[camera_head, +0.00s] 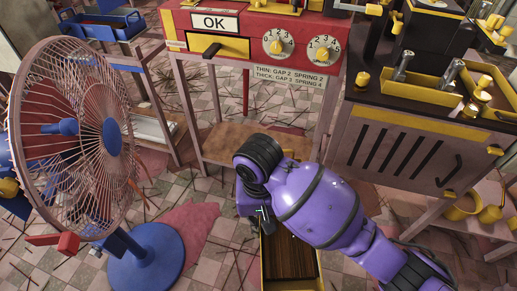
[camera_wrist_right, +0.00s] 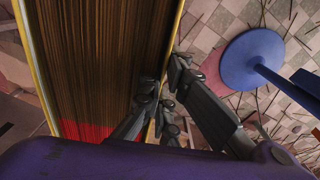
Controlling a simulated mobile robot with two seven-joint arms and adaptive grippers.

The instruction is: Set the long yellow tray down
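The long yellow tray (camera_head: 264,265) shows at the bottom of the head view, partly hidden under my purple right arm. It holds many thin brown sticks, and its near end is cut off by the frame. In the right wrist view the tray's yellow rim (camera_wrist_right: 177,35) runs between the fingers of my right gripper (camera_wrist_right: 164,82), one finger on the inner side and one outside. The fingers look closed on this rim. My right gripper also shows in the head view (camera_head: 262,218). Whether the tray touches the floor cannot be told. My left gripper is not in view.
A fan with a blue base (camera_head: 150,258) stands on the left; its base also shows in the wrist view (camera_wrist_right: 252,58). A red machine (camera_head: 236,30) on a stand (camera_head: 215,140) is behind. A dark machine (camera_head: 400,150) stands right. Loose sticks litter the tiled floor.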

